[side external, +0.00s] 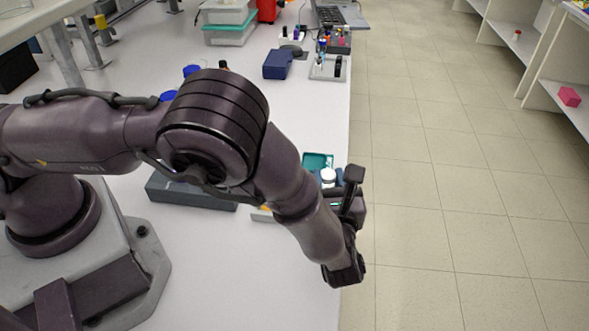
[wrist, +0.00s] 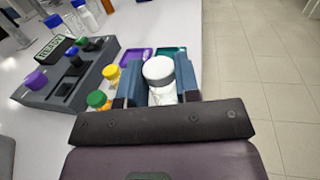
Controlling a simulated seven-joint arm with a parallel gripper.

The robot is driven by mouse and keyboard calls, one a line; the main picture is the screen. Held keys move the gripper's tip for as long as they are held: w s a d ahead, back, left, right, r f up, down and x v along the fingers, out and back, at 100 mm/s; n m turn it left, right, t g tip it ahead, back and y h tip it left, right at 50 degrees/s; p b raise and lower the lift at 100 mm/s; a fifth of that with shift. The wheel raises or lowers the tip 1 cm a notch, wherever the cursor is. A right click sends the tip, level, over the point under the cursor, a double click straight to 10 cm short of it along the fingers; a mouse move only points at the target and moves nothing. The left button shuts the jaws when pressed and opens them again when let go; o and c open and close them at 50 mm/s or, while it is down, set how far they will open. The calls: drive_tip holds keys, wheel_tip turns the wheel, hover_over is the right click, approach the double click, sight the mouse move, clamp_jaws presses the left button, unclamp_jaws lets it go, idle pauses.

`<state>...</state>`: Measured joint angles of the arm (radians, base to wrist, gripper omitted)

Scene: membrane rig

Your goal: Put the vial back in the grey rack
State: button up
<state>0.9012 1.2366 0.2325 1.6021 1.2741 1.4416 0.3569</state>
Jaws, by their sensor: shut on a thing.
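The vial (wrist: 161,93) has a white cap and stands between the two blue fingers of my gripper (wrist: 157,76) in the wrist view. My gripper is shut on it. In the side view the vial's white cap (side external: 328,177) shows beside my wrist, and the fingers are mostly hidden. A yellow-capped vial (wrist: 111,73) and a green-capped vial (wrist: 98,100) are just left of my gripper. I cannot clearly tell the grey rack; a pale grey edge (side external: 261,217) left of my wrist in the side view may be part of it.
A dark grey unit (wrist: 62,94) with a READY display and several coloured caps stands left of my gripper. A purple tray (wrist: 134,55) and teal tray (wrist: 172,52) lie beyond the vial. The bench (side external: 300,120) ends close on the right, with floor beyond.

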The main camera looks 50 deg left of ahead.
drive_tip(key=shift+f, duration=1.75)
drive_tip(key=shift+f, duration=1.4)
idle(1.4)
drive_tip(key=o, duration=1.2)
drive_tip(key=shift+c, duration=0.2)
drive_tip(key=shift+r, duration=3)
